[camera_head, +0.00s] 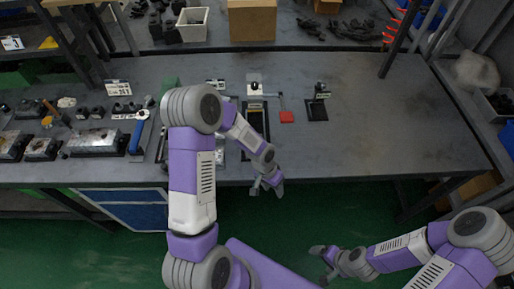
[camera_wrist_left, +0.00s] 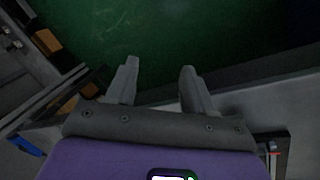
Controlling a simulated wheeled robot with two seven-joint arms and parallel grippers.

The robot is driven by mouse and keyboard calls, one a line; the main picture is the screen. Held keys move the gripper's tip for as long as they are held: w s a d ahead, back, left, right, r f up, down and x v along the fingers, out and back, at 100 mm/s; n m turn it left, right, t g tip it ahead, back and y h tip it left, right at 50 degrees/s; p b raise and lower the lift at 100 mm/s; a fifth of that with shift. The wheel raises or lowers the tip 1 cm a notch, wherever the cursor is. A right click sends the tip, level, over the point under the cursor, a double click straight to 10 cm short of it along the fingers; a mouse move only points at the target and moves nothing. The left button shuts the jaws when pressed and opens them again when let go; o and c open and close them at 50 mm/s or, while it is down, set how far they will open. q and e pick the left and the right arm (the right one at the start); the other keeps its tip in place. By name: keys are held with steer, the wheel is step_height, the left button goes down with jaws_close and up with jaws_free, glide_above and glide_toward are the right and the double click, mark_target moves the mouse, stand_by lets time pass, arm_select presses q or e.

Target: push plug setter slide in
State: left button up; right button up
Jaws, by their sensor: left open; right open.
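A black frame-like fixture, which may be the plug setter (camera_head: 266,125), lies on the grey bench, with a small pale block (camera_head: 254,89) at its far end. My left arm covers part of it, and I cannot make out its slide or how far in it is. My left gripper (camera_head: 267,187) is open and empty at the bench's front edge, nearer to me than the fixture. In the left wrist view its two fingers (camera_wrist_left: 160,68) are apart, with green floor beyond them. My right gripper (camera_head: 321,264) is open and empty over the floor, away from the bench.
A red pad (camera_head: 287,117) lies right of the fixture, and a small black-based device (camera_head: 317,106) stands further right. The bench's right side (camera_head: 400,130) is clear.

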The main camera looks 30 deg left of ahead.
arm_select(q)
steer(key=w+a+r+y, duration=0.1)
steer(key=a+r, duration=0.1)
steer(key=r, duration=0.1)
steer(key=w+a+r+y+p, duration=0.1)
steer(key=a+r, duration=0.2)
steer(key=r, duration=0.1)
steer(key=w+a+r+m+p, duration=0.1)
steer(key=w+a+r, duration=0.1)
steer(key=a+r, duration=0.1)
steer(key=shift+w+a+r+y, duration=0.1)
steer(key=shift+a+r+y, duration=0.1)
steer(key=shift+r+y, duration=0.4)
steer(key=shift+w+a+r, duration=0.1)
steer(key=shift+a+r, duration=0.2)
step_height(320, 180, down, 7)
steer(key=shift+f+b, duration=0.15)
steer(key=shift+b, duration=0.15)
arm_select(e)
step_height(320, 180, up, 3)
steer(key=shift+f, duration=0.1)
arm_select(q)
jaws_close()
